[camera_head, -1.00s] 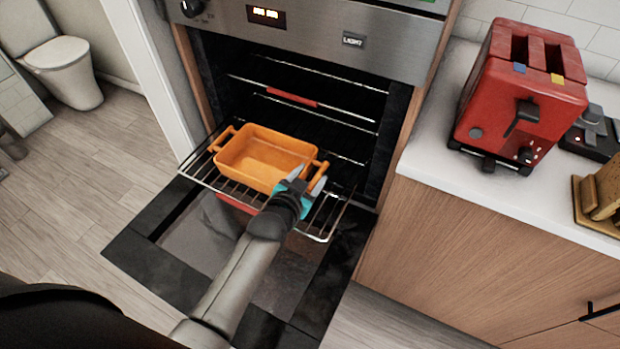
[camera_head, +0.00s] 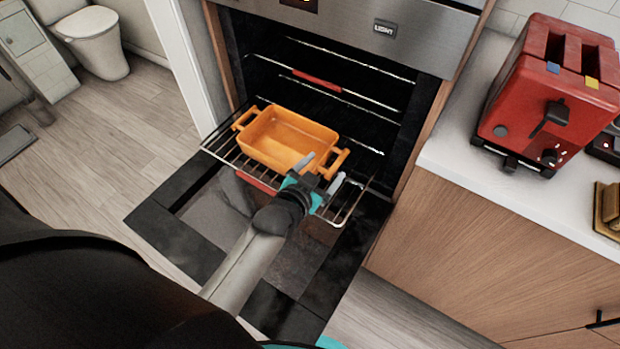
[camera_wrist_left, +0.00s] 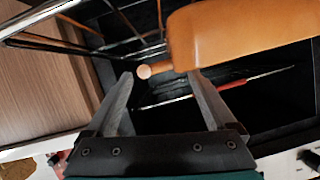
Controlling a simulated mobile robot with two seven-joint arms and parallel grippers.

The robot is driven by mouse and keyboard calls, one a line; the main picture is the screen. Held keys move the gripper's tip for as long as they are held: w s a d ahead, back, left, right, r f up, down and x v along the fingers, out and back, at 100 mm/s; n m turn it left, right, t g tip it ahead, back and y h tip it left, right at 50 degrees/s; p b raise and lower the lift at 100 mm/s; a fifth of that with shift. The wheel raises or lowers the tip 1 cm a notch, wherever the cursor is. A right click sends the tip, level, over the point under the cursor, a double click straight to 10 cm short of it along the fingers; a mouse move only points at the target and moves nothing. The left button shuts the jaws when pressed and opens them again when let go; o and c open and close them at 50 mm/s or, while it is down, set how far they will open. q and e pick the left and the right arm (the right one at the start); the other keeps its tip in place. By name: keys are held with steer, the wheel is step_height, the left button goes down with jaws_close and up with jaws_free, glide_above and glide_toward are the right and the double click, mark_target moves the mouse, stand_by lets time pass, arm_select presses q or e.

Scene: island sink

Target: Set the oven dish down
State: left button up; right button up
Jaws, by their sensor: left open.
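The orange oven dish (camera_head: 283,142) rests upright on a pulled-out wire rack (camera_head: 228,155) of the open oven. Its two handles point left and right. My left gripper (camera_head: 322,172) is open at the dish's right handle (camera_head: 341,160). In the left wrist view, the fingers (camera_wrist_left: 160,76) are spread, with the handle's end between or just beyond their tips. I cannot tell whether they touch it. The orange dish wall (camera_wrist_left: 235,38) fills the top right there. My right gripper is not in view.
The lowered oven door (camera_head: 165,225) lies under the rack. An upper rack (camera_head: 345,92) sits inside the oven (camera_head: 320,55). A red toaster (camera_head: 560,100) stands on the white counter (camera_head: 465,150) to the right. Open floor (camera_head: 110,130) is at left.

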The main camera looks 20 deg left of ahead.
arm_select(q)
steer(key=p+v, duration=0.1)
steer(key=v, duration=0.6)
steer(key=shift+s+r+p, duration=0.15)
steer(key=shift+s+p, duration=0.15)
steer(key=shift+p, duration=0.05)
steer(key=shift+s+r, duration=0.1)
steer(key=shift+s, duration=0.15)
